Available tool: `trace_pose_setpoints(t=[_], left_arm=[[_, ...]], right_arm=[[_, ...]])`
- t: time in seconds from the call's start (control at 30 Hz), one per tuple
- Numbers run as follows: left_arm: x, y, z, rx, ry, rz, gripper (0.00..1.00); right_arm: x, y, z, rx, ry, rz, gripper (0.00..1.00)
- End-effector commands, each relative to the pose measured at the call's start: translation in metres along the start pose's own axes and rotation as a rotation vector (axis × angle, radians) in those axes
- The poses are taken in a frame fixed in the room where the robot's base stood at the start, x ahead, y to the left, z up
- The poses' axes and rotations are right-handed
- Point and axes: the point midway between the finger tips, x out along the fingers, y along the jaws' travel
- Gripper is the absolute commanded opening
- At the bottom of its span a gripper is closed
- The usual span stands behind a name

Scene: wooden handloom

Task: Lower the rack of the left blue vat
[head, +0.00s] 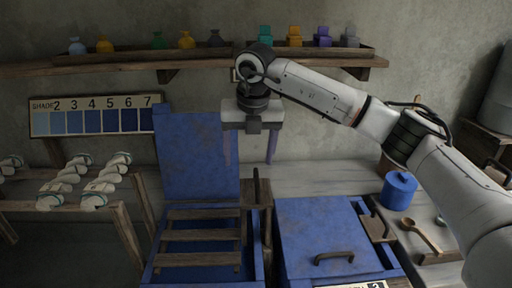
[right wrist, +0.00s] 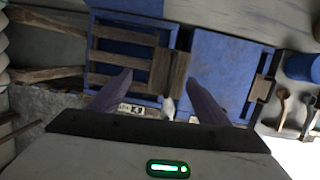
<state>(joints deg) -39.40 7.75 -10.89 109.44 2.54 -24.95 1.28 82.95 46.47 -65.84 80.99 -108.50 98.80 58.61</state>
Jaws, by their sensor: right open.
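The left blue vat (head: 258,262) stands open, its blue lid (head: 197,150) raised upright behind it. Its rack (head: 200,240) of wooden slats lies across the opening; the rack (right wrist: 122,60) also shows in the right wrist view. A wooden block (head: 258,198) with a dark upright piece sits at the vat's right side, between the two vats; the block (right wrist: 168,72) lies between my fingers in the wrist view. My right gripper (head: 250,158) is open and empty, pointing down above and behind this block, apart from it. My left gripper is out of view.
The right blue vat's lid (head: 325,235) is shut, with a dark handle. A blue pot (head: 398,190) and wooden spoon (head: 422,236) are at the right. A rack with yarn skeins (head: 85,180) stands left. A shelf (head: 110,64) with bottles and a shade chart (head: 95,116) are behind.

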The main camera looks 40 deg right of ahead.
Motion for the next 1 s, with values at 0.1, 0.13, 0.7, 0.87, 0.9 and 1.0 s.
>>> trace_pose_setpoints(t=[0.1, 0.13, 0.7, 0.87, 0.9, 1.0], left_arm=[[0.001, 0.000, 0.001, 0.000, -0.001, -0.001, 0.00], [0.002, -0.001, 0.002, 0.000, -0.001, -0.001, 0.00], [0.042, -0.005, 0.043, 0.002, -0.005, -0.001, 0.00], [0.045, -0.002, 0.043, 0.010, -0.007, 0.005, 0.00], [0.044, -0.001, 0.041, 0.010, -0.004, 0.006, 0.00], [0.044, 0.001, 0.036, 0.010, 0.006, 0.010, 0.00]], right_arm=[[-0.008, -0.018, 0.009, 0.037, -0.018, -0.053, 0.70], [-0.007, -0.020, 0.009, 0.041, -0.019, -0.059, 0.70], [0.063, -0.024, -0.008, 0.040, -0.018, -0.061, 0.70], [0.073, -0.024, -0.010, 0.040, -0.020, -0.058, 0.70], [0.072, -0.024, -0.010, 0.040, -0.020, -0.059, 0.70], [0.074, -0.024, -0.010, 0.040, -0.019, -0.059, 0.70]])
